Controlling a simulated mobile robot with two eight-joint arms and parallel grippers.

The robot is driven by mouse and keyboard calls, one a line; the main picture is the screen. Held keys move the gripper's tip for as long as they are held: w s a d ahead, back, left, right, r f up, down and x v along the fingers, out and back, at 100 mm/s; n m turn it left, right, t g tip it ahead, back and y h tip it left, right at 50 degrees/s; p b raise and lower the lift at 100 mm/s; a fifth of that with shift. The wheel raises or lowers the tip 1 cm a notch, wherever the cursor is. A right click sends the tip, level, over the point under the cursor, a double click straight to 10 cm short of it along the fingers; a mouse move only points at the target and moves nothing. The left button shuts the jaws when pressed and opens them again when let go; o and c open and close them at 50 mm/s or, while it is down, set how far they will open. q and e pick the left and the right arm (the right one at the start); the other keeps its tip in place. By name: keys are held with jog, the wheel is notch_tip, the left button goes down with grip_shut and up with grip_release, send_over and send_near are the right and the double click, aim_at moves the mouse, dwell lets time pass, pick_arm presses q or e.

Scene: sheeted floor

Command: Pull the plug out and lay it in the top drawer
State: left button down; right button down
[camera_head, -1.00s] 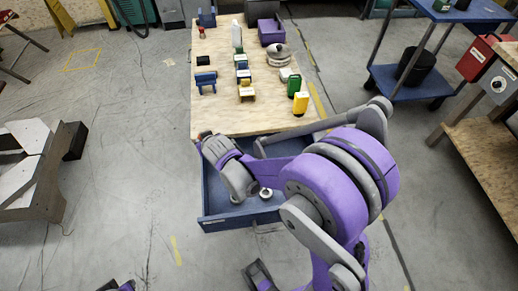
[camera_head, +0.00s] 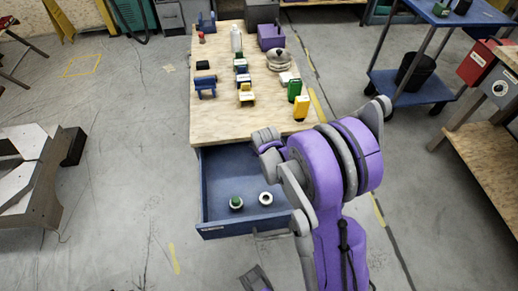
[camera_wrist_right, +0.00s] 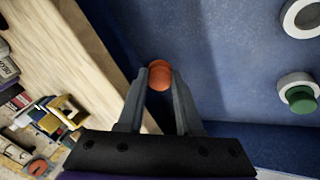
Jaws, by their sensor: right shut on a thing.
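An orange round-ended piece (camera_wrist_right: 160,76) sits between the fingertips of my right gripper (camera_wrist_right: 159,80), which is shut on it; I cannot tell whether it is the plug. The wrist view shows it above the open blue drawer, close to the wooden tabletop's edge. In the head view my right arm hides the fingertips. The blue drawer (camera_head: 222,170) is pulled out below the tabletop's front. In it are a white ring (camera_head: 266,199) and a white ring with a green top (camera_head: 236,204); both also show in the wrist view. My left gripper is not clearly seen.
The wooden tabletop (camera_head: 222,118) holds small blue, yellow and green items, a lidded pot (camera_head: 280,61) and a white bottle (camera_head: 236,40) further back. A blue trolley (camera_head: 470,85) and a second bench stand right. Bare floor lies left of the drawer.

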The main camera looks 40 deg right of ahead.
jog(key=shift+f+b, duration=1.95)
jog(key=shift+f, duration=1.15)
jog(key=shift+f+b, duration=0.3)
jog(key=shift+f, duration=0.1)
jog(key=c, duration=0.5)
grip_release()
jog(key=shift+r, duration=0.1)
jog(key=p+v, duration=0.2)
jog(key=v, duration=0.8)
jog(key=shift+s+r+p, duration=0.15)
jog(key=shift+r+p, duration=0.1)
jog(key=shift+p, duration=0.1)
jog(key=shift+a, duration=0.2)
